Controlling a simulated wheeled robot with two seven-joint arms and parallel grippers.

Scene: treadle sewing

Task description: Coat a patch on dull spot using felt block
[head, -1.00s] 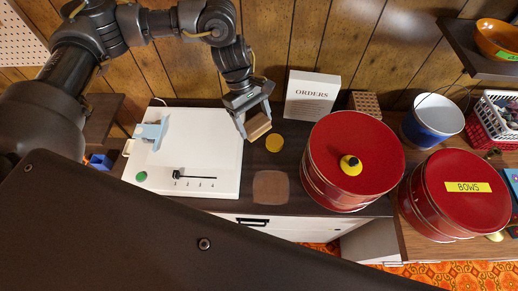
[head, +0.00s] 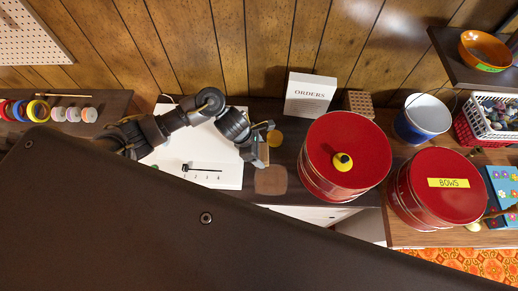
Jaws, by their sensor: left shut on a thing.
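The dull spot (head: 270,181) is a brownish rounded square on the dark table top, left of the big red tin. My left gripper (head: 261,153) is shut on the felt block (head: 264,154), a small tan block mostly hidden by the fingers. It is just above the far edge of the dull spot in the picture; I cannot tell whether the block touches the surface. My right gripper is not in view.
The white sewing machine bed (head: 200,150) is at left, partly under my arm. An ORDERS box (head: 310,93) stands behind. A second red tin (head: 440,188) is farther right.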

